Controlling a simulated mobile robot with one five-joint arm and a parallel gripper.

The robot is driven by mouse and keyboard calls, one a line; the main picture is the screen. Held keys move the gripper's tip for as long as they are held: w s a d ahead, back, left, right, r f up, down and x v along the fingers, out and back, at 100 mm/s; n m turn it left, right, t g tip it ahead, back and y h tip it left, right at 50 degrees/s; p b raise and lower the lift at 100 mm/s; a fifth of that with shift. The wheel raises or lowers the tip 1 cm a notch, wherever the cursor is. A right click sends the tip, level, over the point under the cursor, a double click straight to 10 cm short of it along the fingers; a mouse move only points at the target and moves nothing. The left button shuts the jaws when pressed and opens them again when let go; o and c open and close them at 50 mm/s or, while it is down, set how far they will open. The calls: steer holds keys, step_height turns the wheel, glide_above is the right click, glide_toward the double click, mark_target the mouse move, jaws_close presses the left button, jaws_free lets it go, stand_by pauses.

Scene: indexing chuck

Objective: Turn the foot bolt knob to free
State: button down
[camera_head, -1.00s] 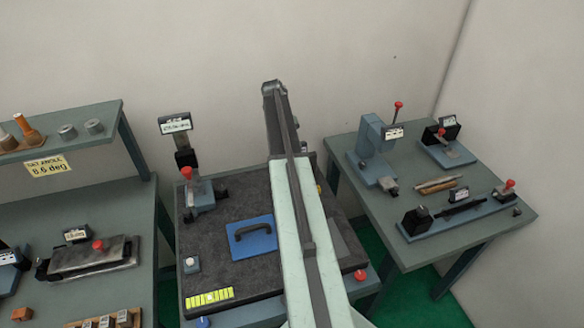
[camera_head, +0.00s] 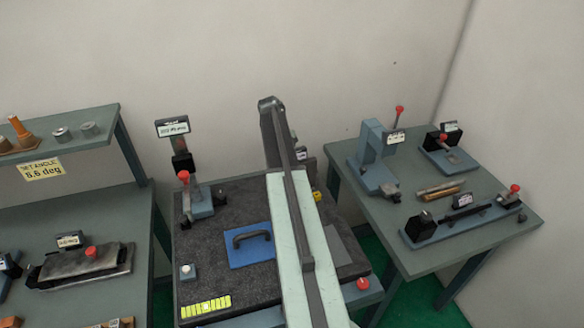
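A red knob (camera_head: 362,284) sits at the front right of the dark granite plate (camera_head: 225,275) on the middle bench. I cannot tell whether it is the foot bolt knob, or which way it is set. My arm (camera_head: 300,245) reaches from the bottom edge up across the plate and hides part of it. My gripper does not show; the far end of the visible arm is a dark link. A yellow part (camera_head: 317,196) and a small display (camera_head: 301,156) peek out right of the arm, mostly hidden.
A red-knobbed stand (camera_head: 190,190), a blue handled plate (camera_head: 250,245) and a yellow-green level strip (camera_head: 206,307) are on the granite plate. The right bench (camera_head: 480,245) carries several fixtures. The left bench (camera_head: 100,212) holds a vice-like block (camera_head: 85,262). Green floor shows between benches.

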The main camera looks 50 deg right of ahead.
steer(key=shift+a+n+h, duration=0.1)
steer(key=shift+n+h, duration=0.2)
steer(key=shift+n, duration=0.6)
steer(key=c, duration=1.1)
jaws_free()
steer(key=shift+c, duration=0.2)
